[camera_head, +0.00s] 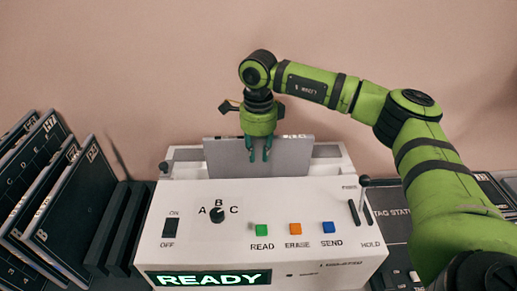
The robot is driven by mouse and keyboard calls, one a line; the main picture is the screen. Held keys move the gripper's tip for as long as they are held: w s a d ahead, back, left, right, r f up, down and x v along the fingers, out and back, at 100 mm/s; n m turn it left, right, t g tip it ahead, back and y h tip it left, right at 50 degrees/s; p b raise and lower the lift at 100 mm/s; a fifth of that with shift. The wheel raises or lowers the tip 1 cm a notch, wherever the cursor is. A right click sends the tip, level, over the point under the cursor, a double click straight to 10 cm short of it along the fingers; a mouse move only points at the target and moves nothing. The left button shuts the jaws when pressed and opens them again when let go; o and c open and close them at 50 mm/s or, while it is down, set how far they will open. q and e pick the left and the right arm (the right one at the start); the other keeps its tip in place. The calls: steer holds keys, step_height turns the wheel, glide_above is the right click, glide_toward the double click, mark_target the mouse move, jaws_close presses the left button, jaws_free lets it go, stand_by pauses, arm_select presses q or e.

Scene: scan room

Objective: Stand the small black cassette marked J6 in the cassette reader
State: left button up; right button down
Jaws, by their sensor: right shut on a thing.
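My right gripper (258,150) points down at the back of the white cassette reader (190,200), with its fingers at the top of a flat panel. The panel (225,158) looks like the cassette; its visible face is plain grey. It stands upright at the reader's back slot, with its lower edge hidden behind the reader's front housing. I cannot tell whether it is fully seated. A small pale mark shows on its top edge, too small to read as J6. My right gripper is shut on this cassette. My left gripper is not in view.
Several dark lettered cassettes (75,215) lean in a black rack (118,225) at left. The reader's front has a lit READY display (208,278), a knob (217,215) and coloured buttons. A lever (363,195) rises at its right. A dark console lies beyond.

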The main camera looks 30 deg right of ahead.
steer(key=shift+f+b, duration=0.55)
steer(key=shift+f, duration=0.3)
steer(key=c, duration=1)
jaws_free()
step_height(320, 180, up, 12)
steer(key=shift+r, duration=0.1)
step_height(320, 180, up, 6)
steer(key=p, duration=0.5)
